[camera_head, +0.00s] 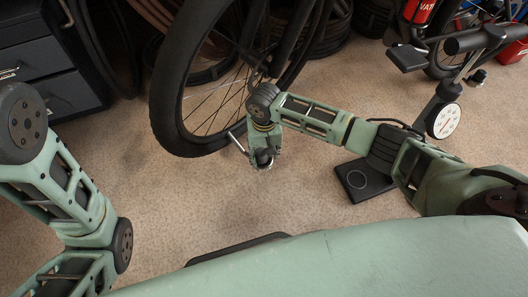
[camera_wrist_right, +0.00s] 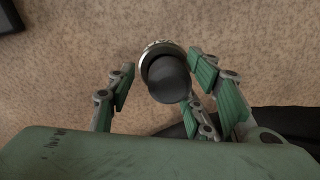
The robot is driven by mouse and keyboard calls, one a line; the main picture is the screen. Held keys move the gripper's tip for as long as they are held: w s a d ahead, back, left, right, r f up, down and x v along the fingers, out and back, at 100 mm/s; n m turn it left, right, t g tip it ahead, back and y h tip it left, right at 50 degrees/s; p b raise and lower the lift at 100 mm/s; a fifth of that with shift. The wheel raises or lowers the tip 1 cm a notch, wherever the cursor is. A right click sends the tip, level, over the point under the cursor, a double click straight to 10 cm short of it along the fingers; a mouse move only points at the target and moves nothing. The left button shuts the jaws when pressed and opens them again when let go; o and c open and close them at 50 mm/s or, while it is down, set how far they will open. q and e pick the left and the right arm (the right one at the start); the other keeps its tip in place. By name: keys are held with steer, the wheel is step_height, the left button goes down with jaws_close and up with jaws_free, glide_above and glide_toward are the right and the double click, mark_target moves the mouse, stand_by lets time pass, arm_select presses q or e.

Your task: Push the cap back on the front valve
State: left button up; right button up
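A bicycle wheel with a dark tyre (camera_head: 166,105) stands at the upper middle of the head view; I cannot make out its valve. My right gripper (camera_head: 263,160) hangs beside the wheel's lower right, pointing down. In the wrist view its fingers (camera_wrist_right: 160,66) stand apart around a dark rounded piece (camera_wrist_right: 168,82) with a pale, lettered ring (camera_wrist_right: 160,50). A gap shows between this piece and the left finger. I cannot tell whether the piece is the valve cap. My left arm shows at the left; its gripper is out of view.
A floor pump with a white gauge (camera_head: 444,121) stands at the right. A black flat pad (camera_head: 363,181) lies on the carpet under my right arm. A dark drawer cabinet (camera_head: 45,62) stands at upper left. The carpet left of the right gripper is clear.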

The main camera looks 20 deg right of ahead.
steer(key=shift+a, duration=0.1)
step_height(320, 180, up, 12)
stand_by(0.6)
